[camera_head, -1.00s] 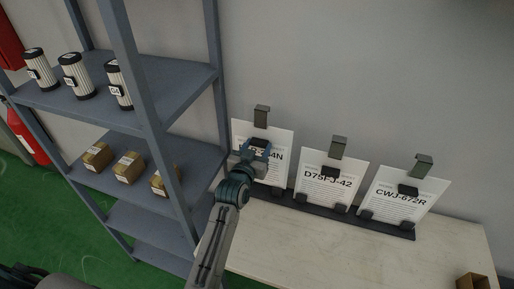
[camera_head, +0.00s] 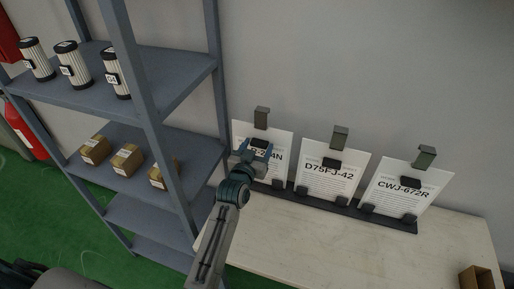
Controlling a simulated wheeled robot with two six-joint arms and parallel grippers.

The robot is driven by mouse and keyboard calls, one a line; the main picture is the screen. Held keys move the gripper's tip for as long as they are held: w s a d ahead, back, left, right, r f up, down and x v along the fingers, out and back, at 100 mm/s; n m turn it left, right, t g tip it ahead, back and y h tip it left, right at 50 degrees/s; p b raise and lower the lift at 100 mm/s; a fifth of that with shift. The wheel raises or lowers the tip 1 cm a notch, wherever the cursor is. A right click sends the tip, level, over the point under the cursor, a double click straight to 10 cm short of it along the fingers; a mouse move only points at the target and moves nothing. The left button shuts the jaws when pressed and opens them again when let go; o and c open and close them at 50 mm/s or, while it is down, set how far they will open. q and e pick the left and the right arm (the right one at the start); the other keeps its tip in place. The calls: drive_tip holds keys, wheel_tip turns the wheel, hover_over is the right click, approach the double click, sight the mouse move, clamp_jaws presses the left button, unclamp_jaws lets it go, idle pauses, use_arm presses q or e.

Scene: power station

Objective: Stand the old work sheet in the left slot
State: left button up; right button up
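Three white work sheets stand in a dark rack (camera_head: 345,208) against the wall, each with a grey clip at its top. The left sheet (camera_head: 284,140), with a code ending in "4N", is partly hidden by my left gripper (camera_head: 254,150). The middle sheet (camera_head: 330,186) reads D75FJ-42 and the right sheet (camera_head: 398,205) reads CWJ-672R. All three lean back slightly. My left gripper is in front of the left sheet, its fingers toward the sheet's upper part. Whether it touches or grips the sheet cannot be told. My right gripper is not in view.
The rack stands on a pale table (camera_head: 340,250) whose front area is mostly clear. A brown box (camera_head: 477,278) is at the lower right. A blue-grey shelf (camera_head: 165,85) with filters and small cartons stands close on the left.

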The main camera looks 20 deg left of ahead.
use_arm(q)
drive_tip(key=shift+o, duration=1.1)
